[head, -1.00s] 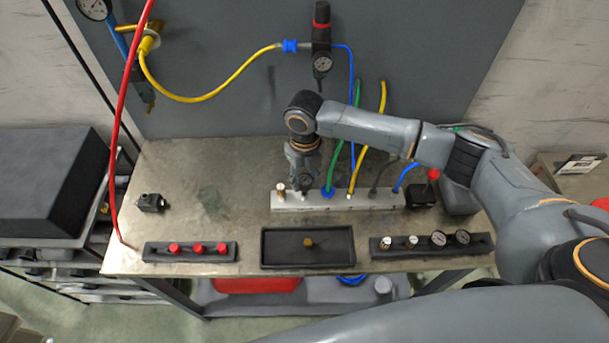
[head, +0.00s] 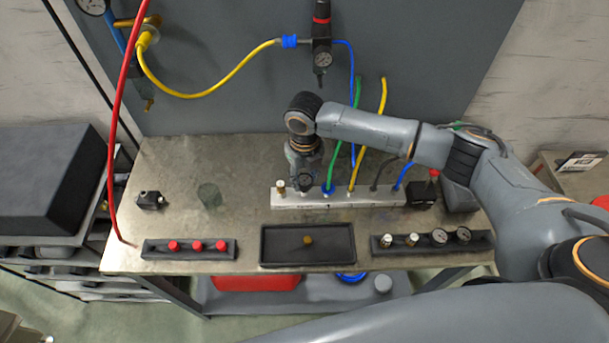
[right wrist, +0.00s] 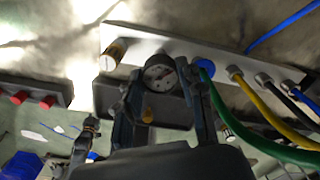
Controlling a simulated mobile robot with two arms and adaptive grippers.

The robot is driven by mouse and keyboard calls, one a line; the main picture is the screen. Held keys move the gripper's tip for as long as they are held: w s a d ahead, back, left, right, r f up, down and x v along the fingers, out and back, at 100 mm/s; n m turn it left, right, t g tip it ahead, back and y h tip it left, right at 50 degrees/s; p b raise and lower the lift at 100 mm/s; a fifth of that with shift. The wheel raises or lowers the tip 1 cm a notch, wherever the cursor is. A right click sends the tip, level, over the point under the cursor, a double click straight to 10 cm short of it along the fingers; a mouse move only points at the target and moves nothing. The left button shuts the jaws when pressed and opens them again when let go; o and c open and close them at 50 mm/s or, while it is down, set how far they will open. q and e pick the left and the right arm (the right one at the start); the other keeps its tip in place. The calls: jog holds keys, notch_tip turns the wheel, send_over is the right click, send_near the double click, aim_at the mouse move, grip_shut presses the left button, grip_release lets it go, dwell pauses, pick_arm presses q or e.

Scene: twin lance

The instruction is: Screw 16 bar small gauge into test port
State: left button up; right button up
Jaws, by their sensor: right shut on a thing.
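The test block (head: 350,198) is a pale bar on the bench with coloured hoses on its ports; it also shows in the right wrist view (right wrist: 180,45). My right gripper (head: 304,180) reaches down over its left part, beside a brass fitting (head: 279,187). In the right wrist view, the right gripper (right wrist: 165,80) is shut on a small round gauge (right wrist: 160,72) with a pale dial. The gauge is at the block's edge, between the brass fitting (right wrist: 113,52) and the green hose (right wrist: 225,120). Its thread and the port under it are hidden. My left gripper is out of view.
A black tray (head: 270,257) with a brass piece (head: 308,240) lies in front of the block. A rack (head: 376,250) at right holds gauges and fittings. A rack (head: 150,253) at left holds red-topped pieces. Hoses crowd the right of the gripper.

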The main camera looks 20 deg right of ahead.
aim_at(305, 179)
jog(key=shift+f+b, duration=0.3)
jog(key=shift+f, duration=0.3)
jog(key=o, duration=1.2)
jog(key=shift+r, duration=0.15)
notch_tip(305, 179, up, 12)
jog(key=shift+f, duration=0.1)
